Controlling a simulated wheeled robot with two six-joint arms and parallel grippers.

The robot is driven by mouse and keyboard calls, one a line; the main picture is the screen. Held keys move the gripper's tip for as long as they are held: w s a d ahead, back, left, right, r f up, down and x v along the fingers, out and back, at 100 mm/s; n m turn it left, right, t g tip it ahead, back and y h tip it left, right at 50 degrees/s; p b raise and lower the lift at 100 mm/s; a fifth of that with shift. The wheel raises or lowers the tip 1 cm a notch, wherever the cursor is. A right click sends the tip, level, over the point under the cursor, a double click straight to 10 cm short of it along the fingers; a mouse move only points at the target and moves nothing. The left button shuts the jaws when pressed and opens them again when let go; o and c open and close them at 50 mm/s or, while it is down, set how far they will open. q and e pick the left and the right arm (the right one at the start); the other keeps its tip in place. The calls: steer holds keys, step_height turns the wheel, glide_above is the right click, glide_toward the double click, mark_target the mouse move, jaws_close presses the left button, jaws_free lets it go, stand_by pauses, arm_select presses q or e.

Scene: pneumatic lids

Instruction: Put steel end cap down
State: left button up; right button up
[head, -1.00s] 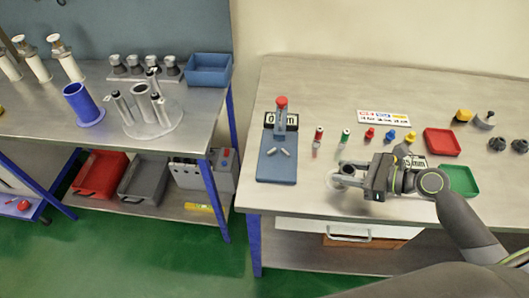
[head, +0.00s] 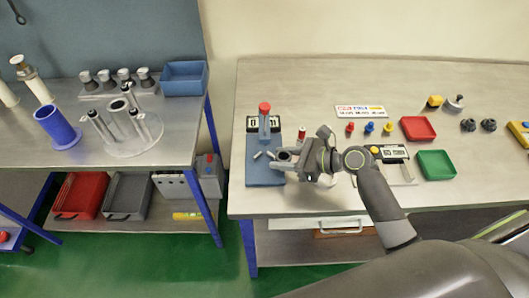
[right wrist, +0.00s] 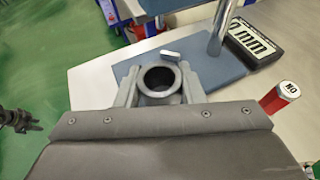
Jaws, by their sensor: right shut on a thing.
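My right gripper (head: 284,163) is shut on the steel end cap, a grey ring-shaped part with a round dark opening. The cap (right wrist: 160,82) sits between the two fingers in the right wrist view. It is at the right edge of the blue base (head: 262,177) of a gauge stand, over or close to it; I cannot tell whether it touches. A small pale pin (right wrist: 171,54) lies on the base just beyond the cap. In the right wrist view a dark gripper-like shape (right wrist: 18,121), probably my left gripper, shows at the left edge; its jaws are unclear.
The stand has a red-topped post (head: 265,118) and a display (right wrist: 254,41) behind it. A red tray (head: 418,128) and a green tray (head: 436,164) are further right. The bench's back left is clear.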

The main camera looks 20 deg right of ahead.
mark_target(265, 163)
steer(key=shift+w+a, duration=0.5)
steer(key=shift+a, duration=0.1)
steer(key=w+a, duration=0.1)
steer(key=w+a+p, duration=0.1)
steer(key=a, duration=0.1)
steer(key=shift+w+r, duration=0.15)
steer(key=shift+f, duration=0.9)
steer(key=shift+f, duration=0.1)
steer(key=o, duration=1.2)
